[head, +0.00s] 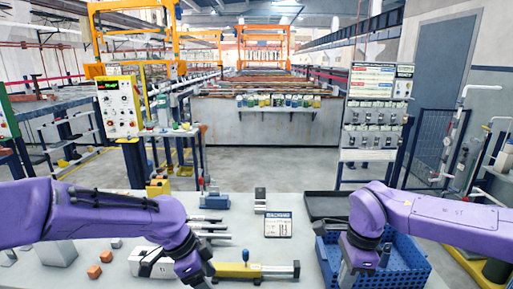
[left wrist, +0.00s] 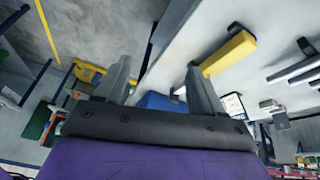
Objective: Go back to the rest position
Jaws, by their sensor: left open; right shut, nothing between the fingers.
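My left arm comes in from the left in the head view, and its wrist points down near the white box at the front of the table (head: 225,262). Its fingers are hidden or cut off there. In the left wrist view my left gripper (left wrist: 158,88) shows two grey fingers spread apart with nothing between them. My right gripper (head: 348,270) points down over the left part of the blue crate (head: 408,262) in the head view. It is shut and appears empty; its tips are hard to see.
A yellow-handled clamp tool (head: 245,270) lies between the arms. A label card (head: 278,225) and a black tray (head: 325,205) lie farther back. Orange cubes (head: 94,271) and a white box (head: 150,262) are at the left.

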